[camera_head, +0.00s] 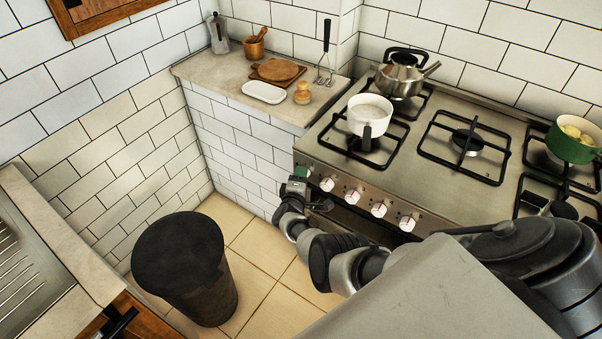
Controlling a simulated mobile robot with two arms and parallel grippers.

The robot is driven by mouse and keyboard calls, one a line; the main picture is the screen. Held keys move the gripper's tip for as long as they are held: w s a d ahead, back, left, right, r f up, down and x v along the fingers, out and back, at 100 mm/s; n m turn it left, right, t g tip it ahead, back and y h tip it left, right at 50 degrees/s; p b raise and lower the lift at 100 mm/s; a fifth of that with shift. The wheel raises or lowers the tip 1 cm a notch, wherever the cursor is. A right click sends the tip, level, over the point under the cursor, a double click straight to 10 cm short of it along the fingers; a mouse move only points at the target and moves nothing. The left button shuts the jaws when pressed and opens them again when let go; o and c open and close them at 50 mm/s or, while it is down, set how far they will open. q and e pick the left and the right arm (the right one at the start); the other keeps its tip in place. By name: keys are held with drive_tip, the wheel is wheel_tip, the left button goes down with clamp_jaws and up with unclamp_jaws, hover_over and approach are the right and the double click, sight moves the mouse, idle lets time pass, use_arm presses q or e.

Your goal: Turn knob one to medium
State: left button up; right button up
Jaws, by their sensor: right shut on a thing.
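The stove (395,160) has a row of white knobs along its steel front panel. Clear of my gripper are a knob (327,184), a second one (353,195), a third (379,209) and the rightmost (408,222). My right gripper (300,178) is at the left end of the panel, shut on the leftmost knob (303,171), which it mostly hides. I cannot read that knob's setting. My right arm reaches in from the lower right across the stove front. My left gripper is not in view.
A white pot (369,114) sits on the front left burner and a kettle (403,76) behind it. A green pot (573,139) is at the right. A dark bin (190,268) stands on the floor left of my arm. The counter (225,80) holds utensils.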

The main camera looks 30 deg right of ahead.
drive_tip(key=shift+n+p, duration=0.35)
drive_tip(key=shift+n, duration=0.25)
drive_tip(key=o, duration=0.9)
drive_tip(key=shift+o, duration=0.2)
drive_tip(key=p+v, duration=0.7)
drive_tip(key=v, duration=0.3)
drive_tip(key=shift+s+a+r, duration=0.2)
drive_tip(key=shift+a+r, duration=0.1)
